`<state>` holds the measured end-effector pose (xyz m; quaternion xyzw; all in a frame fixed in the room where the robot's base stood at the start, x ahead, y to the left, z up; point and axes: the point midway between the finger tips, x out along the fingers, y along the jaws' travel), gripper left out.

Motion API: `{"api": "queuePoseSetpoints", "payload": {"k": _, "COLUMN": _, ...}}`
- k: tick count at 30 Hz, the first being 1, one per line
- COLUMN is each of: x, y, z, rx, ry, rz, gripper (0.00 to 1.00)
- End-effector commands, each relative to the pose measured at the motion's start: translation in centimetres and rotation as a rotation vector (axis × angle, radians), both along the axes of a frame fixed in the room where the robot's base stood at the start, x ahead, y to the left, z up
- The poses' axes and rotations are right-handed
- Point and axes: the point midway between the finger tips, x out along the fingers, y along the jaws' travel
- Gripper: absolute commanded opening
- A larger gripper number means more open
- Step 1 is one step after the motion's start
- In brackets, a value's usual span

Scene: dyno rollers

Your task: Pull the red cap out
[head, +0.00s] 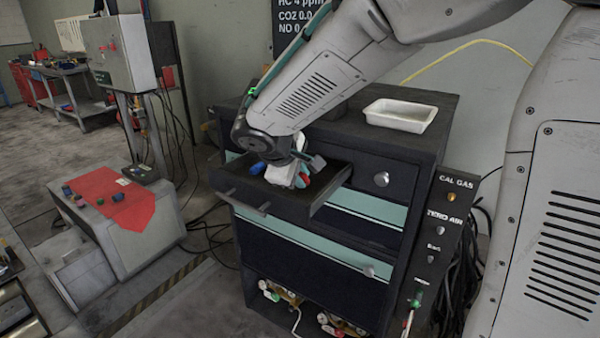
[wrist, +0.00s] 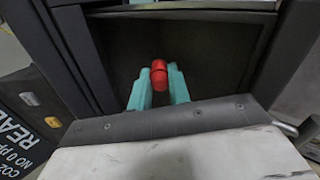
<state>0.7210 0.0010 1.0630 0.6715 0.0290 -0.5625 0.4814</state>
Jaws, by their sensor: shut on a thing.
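The red cap (wrist: 159,74) shows in the wrist view between the teal fingertips of my gripper (wrist: 159,86), which is shut on it. In the head view a bit of red, the cap as far as I can tell, shows at my gripper (head: 298,181), low over the open drawer (head: 262,206). My wrist and fingers cover part of the drawer's inside. I cannot tell whether the cap touches the drawer floor.
A blue item (head: 258,168) lies in the drawer, left of my gripper. A white tray (head: 401,115) stands on the dark cabinet (head: 447,118). A pedestal with a red cloth (head: 118,205) and small caps stands to the left, with floor between it and the cabinet.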

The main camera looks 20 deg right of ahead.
Motion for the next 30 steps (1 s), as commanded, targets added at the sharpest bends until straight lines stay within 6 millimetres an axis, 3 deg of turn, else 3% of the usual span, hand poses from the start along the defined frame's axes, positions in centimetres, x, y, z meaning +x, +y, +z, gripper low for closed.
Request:
{"api": "queuePoseSetpoints", "payload": {"k": 4, "x": 0.0, "y": 0.0, "z": 0.0, "rx": 0.0, "ry": 0.0, "rz": 0.0, "gripper": 0.0}}
{"api": "queuePoseSetpoints", "payload": {"k": 5, "x": 0.0, "y": 0.0, "z": 0.0, "rx": 0.0, "ry": 0.0, "rz": 0.0, "gripper": 0.24}}
{"api": "queuePoseSetpoints", "payload": {"k": 7, "x": 0.0, "y": 0.0, "z": 0.0, "rx": 0.0, "ry": 0.0, "rz": 0.0, "gripper": 0.43}}
{"api": "queuePoseSetpoints", "payload": {"k": 20, "x": -0.3, "y": 0.3, "z": 0.2, "rx": 0.0, "ry": 0.003, "rz": 0.001, "gripper": 0.44}}
{"api": "queuePoseSetpoints", "payload": {"k": 30, "x": -2.1, "y": 3.0, "z": 4.7, "rx": 0.0, "ry": -0.004, "rz": 0.003, "gripper": 0.44}}
